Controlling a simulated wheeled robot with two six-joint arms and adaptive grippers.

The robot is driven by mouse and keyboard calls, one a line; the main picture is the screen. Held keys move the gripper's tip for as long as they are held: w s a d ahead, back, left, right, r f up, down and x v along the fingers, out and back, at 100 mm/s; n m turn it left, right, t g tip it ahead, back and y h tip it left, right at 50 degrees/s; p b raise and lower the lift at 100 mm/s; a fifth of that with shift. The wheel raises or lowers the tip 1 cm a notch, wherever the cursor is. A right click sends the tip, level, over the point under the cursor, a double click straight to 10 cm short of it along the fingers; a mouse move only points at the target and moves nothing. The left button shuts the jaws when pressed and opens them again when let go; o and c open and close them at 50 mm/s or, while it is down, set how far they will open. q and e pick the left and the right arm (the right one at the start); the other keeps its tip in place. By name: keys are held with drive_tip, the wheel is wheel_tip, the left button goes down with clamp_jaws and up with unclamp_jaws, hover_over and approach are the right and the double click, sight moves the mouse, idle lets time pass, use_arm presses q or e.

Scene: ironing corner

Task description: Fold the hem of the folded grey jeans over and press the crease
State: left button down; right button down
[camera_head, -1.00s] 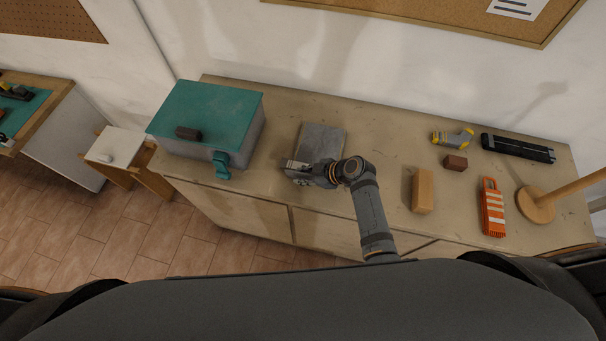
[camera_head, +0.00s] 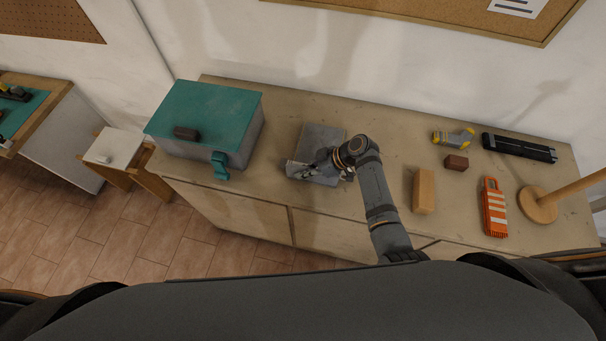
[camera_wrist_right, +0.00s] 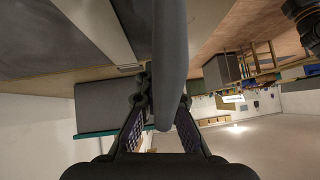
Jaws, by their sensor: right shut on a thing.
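The folded grey jeans (camera_head: 322,137) lie as a flat grey rectangle on the worktop, right of the teal-lidded box. My right gripper (camera_head: 318,166) is over their near part and hides some of it. In the right wrist view the gripper (camera_wrist_right: 163,98) is shut on a dark grey strip of the jeans (camera_wrist_right: 170,50), which stands up edge-on between the fingers. In the head view I cannot tell how far the hem is turned over. My left gripper is not in view.
A grey box with a teal lid (camera_head: 210,105) stands at left. To the right are a tan block (camera_head: 423,190), an orange striped object (camera_head: 494,205), a small brown block (camera_head: 456,163), a yellow-grey object (camera_head: 453,137), a black bar (camera_head: 518,148) and a wooden stand (camera_head: 537,205).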

drive_tip(key=shift+w+d+f+m+g+y+b, duration=0.1)
drive_tip(key=shift+w+m+g+y+b, duration=0.2)
drive_tip(key=shift+g+b, duration=0.3)
drive_tip(key=shift+w+d+f+m+g+y+b, duration=0.1)
drive_tip(key=shift+w+m+g+y+b, duration=0.15)
drive_tip(key=shift+g+b, duration=0.35)
drive_tip(key=shift+r, duration=0.1)
drive_tip(key=c, duration=1.5)
unclamp_jaws()
drive_tip(key=shift+d+r, duration=0.15)
drive_tip(key=shift+d, duration=0.05)
drive_tip(key=v, duration=1.1)
drive_tip(key=shift+d+r, duration=0.1)
drive_tip(key=shift+r, duration=0.1)
drive_tip(key=shift+f, duration=0.1)
